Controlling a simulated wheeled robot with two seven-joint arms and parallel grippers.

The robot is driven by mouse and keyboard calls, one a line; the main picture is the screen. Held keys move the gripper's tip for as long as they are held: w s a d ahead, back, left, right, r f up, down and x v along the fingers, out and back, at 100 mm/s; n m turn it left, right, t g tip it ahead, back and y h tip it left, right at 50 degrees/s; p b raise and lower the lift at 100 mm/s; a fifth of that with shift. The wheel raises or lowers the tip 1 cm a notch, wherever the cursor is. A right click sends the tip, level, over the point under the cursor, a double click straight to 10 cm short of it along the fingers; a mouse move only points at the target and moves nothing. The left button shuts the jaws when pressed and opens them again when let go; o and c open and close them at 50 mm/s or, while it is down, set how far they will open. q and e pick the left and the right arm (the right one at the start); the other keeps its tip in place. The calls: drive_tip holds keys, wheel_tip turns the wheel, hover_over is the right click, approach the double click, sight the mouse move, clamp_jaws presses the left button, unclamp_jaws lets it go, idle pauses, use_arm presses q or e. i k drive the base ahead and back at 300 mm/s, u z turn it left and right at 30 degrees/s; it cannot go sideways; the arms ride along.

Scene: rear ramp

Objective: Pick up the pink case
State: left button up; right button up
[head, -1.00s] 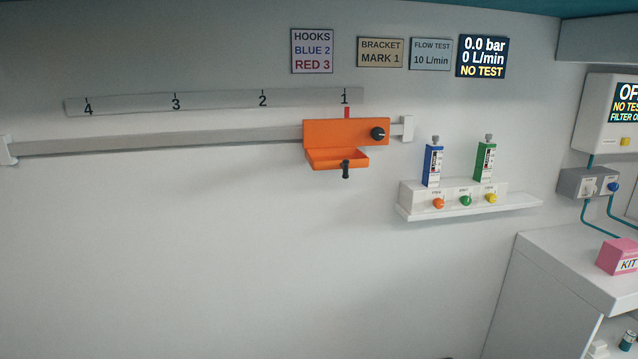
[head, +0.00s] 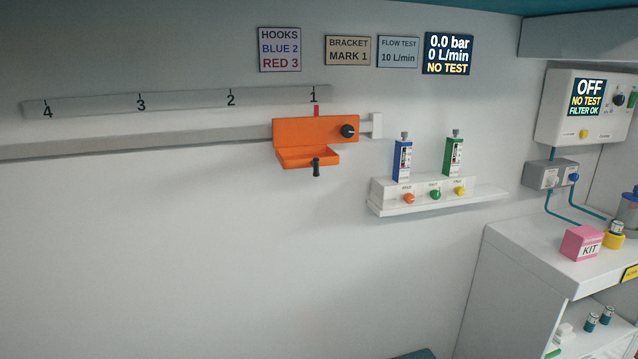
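The pink case (head: 580,244) is a small box with a white label reading KIT. Neither of my grippers shows in the head view, and nothing is touching the case.
Right of the case stands a yellow-based canister (head: 614,236). An orange bracket (head: 315,130) and a shelf (head: 437,201) with blue and green flowmeters are on the wall. Small cans stand on a lower shelf.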

sight(580, 242)
drive_tip(key=z, duration=2.55)
drive_tip(key=i, duration=1.95)
drive_tip(key=u, duration=2.75)
